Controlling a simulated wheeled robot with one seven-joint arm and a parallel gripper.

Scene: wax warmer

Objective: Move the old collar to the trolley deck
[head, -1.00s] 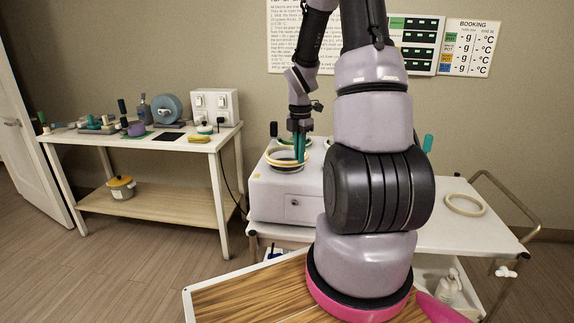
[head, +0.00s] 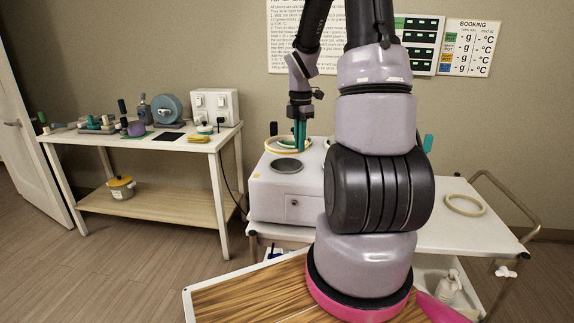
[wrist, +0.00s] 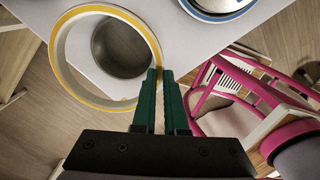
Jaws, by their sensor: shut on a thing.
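The old collar, a white ring with a yellow edge (wrist: 66,72), is held by its rim in the wrist view. My gripper (wrist: 158,78) is shut on the rim's right side. In the head view the collar (head: 268,148) hangs above the white warmer (head: 265,196), and my gripper (head: 299,148) is at its right. The round metal well (head: 287,166) below shows uncovered; the wrist view shows it (wrist: 122,48) through the ring. The trolley deck (head: 450,236) is the white top to the right, partly hidden by my arm.
A pale ring (head: 465,204) lies on the deck's right part, with bare deck in front of it. A metal rail (head: 512,204) edges the trolley. A blue-rimmed well (wrist: 217,10) shows at the wrist view's top. A side table (head: 180,142) with tools stands left.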

